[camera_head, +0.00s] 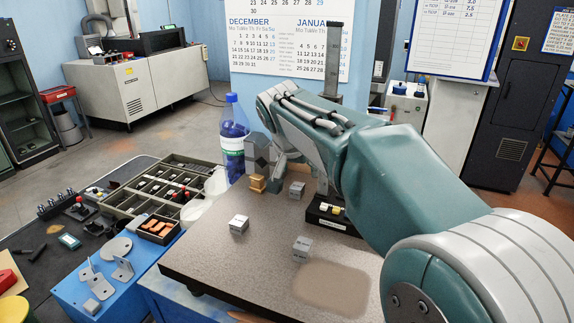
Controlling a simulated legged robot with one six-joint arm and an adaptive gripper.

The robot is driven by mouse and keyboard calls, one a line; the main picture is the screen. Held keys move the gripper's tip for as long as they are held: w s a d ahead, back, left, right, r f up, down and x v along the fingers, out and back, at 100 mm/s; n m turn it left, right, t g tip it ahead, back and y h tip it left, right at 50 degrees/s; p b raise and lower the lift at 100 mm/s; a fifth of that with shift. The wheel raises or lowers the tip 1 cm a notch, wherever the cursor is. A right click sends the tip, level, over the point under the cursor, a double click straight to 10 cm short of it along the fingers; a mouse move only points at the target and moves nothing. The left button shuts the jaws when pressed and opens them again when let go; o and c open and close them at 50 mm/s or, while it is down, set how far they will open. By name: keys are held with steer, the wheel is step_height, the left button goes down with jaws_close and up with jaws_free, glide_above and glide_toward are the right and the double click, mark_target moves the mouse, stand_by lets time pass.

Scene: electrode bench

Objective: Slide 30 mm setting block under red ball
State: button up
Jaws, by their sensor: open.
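Three small pale grey blocks with dark markings stand apart on the brown-grey surface plate (210,262): one block at left (239,224), one at front centre (302,248) and one farther back (297,190). Their markings are too small to read, so I cannot tell which is the 30 mm block. A dark upright stand (333,60) rises behind my arm, above a black base (333,218) with yellow and white parts. I see no red ball; my arm covers much of the stand.
A compartment tray (136,208) and metal brackets on a blue surface (70,300) lie left. The plate's front left is clear.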

mark_target(296, 186)
steer(key=shift+w+a+f, duration=0.15)
steer(key=shift+w+a, duration=0.4)
steer(key=shift+w, duration=0.05)
steer(key=shift+w+a+f, duration=0.15)
steer(key=shift+w+a, duration=0.35)
steer(key=shift+w, duration=0.05)
steer(key=shift+d, duration=0.1)
steer(key=x, duration=1)
steer(key=shift+w+d+f, duration=0.1)
steer(key=shift+w+f, duration=0.1)
steer(key=shift+f, duration=0.1)
jaws_close()
